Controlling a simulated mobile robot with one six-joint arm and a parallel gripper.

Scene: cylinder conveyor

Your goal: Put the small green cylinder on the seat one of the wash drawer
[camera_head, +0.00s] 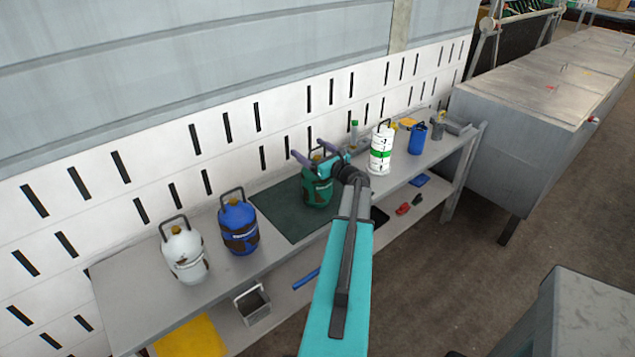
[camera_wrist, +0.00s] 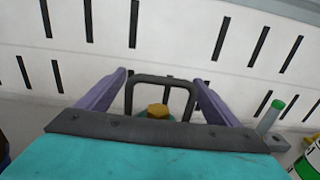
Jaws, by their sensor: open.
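The small green cylinder (camera_head: 317,190) stands upright on a dark green mat (camera_head: 275,208) on the long grey workbench. It has dark worn patches, a yellow valve cap and a dark handle. My gripper (camera_head: 312,151) is at its top, with its two purple fingers apart. In the wrist view, the cylinder's handle (camera_wrist: 161,78) and yellow cap (camera_wrist: 157,110) show between the open fingers of my gripper (camera_wrist: 160,80). I cannot tell whether the fingers touch the handle. The cylinder's body is mostly hidden there by my wrist. I cannot identify the wash drawer or its seat one in either view.
A white cylinder (camera_head: 186,258) and a blue cylinder (camera_head: 238,228) stand left on the workbench (camera_head: 128,307). A white-green cylinder (camera_head: 381,155) and a small blue one (camera_head: 418,140) stand right. A slotted white wall (camera_head: 80,195) rises behind. Metal cabinets (camera_head: 520,110) stand at far right.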

